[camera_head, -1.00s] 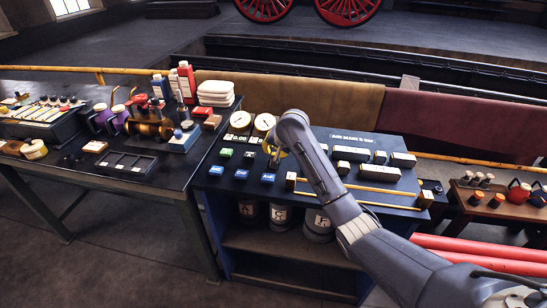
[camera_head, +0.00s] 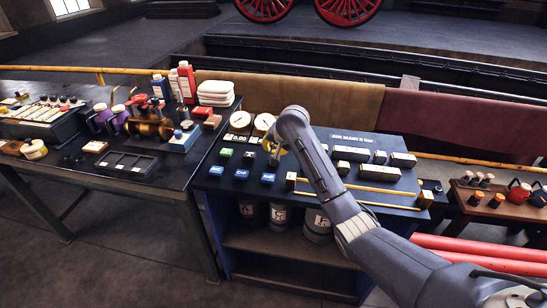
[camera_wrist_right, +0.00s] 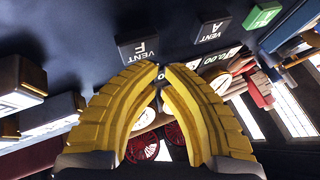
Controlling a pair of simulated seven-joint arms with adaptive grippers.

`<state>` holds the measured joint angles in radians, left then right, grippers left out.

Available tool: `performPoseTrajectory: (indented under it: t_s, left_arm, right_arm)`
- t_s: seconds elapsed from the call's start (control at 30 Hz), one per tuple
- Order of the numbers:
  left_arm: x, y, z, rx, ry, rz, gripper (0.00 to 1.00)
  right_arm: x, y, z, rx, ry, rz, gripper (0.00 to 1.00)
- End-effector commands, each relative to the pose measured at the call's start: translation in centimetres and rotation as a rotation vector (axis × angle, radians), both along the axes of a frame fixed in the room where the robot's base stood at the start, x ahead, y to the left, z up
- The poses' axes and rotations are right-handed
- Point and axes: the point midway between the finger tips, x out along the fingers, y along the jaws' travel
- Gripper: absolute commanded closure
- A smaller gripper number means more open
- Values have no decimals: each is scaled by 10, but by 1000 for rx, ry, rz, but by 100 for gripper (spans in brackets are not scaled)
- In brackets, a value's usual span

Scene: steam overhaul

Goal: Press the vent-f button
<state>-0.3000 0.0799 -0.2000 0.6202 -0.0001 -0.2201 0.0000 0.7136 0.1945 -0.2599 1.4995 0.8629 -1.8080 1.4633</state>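In the right wrist view, the dark grey vent-f button (camera_wrist_right: 138,50) has a white "VENT F" label on its face. My right gripper (camera_wrist_right: 160,67) has yellow ribbed fingers whose tips meet, with nothing seen between them. The tips are right beside the labelled face in the picture; I cannot tell whether they touch it. In the head view, my right gripper (camera_head: 274,158) is over the upper part of the button panel (camera_head: 215,184) and hides the vent-f button. My left gripper is in neither view.
The vent A button (camera_wrist_right: 212,30) and a green button (camera_wrist_right: 263,14) sit close by. Blue buttons (camera_head: 268,178) lie nearer the panel's front. Two round gauges (camera_head: 240,119) stand behind. Yellow rods (camera_head: 370,188) and white-labelled blocks (camera_head: 379,173) are to the right. A cluttered bench (camera_head: 85,180) is at left.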

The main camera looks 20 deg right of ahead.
Motion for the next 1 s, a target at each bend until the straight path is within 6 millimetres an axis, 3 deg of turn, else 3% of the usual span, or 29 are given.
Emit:
performPoseTrajectory:
  t_s: [0.7,1.0]
  left_arm:
    - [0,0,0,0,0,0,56]
    - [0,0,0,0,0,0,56]
  right_arm:
    - [0,0,53,1,-1,0,100]
    - [0,0,60,1,-1,0,100]
